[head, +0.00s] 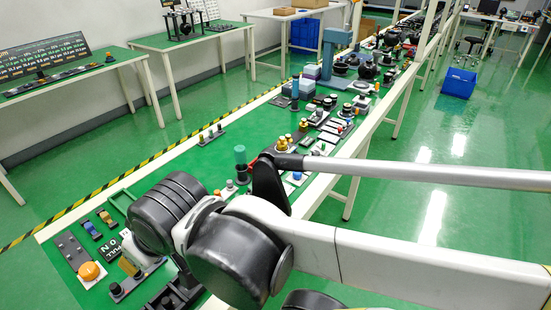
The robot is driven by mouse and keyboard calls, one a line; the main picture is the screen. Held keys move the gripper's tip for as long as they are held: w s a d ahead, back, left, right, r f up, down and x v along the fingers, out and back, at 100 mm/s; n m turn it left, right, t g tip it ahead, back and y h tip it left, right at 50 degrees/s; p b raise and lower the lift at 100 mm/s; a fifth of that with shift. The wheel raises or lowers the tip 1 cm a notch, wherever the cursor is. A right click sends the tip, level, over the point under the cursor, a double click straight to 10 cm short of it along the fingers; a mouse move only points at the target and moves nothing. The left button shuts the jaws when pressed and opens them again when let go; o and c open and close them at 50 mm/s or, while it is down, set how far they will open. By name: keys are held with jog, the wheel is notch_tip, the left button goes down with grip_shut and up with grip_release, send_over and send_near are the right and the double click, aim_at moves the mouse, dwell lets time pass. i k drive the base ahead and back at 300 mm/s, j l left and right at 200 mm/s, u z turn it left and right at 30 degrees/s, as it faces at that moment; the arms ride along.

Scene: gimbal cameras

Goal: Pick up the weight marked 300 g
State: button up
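No marking of 300 g can be read on any object, so I cannot tell which thing is that weight. Small brass-coloured pieces (281,144) stand on the long green table near the middle, and another brass-coloured piece (304,124) is just behind them. They are too small to identify surely. My arm crosses the foreground and hides part of the near table. I cannot make out my gripper's fingers in the head view.
The long green table (130,184) holds many small devices. An orange button (90,271) is at its near left, a teal cylinder (240,155) near the middle and a blue-grey stand (330,52) farther back. A blue bin (459,83) stands on the floor at right.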

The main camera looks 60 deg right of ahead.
aim_at(281, 143)
jog(key=z, duration=1.95)
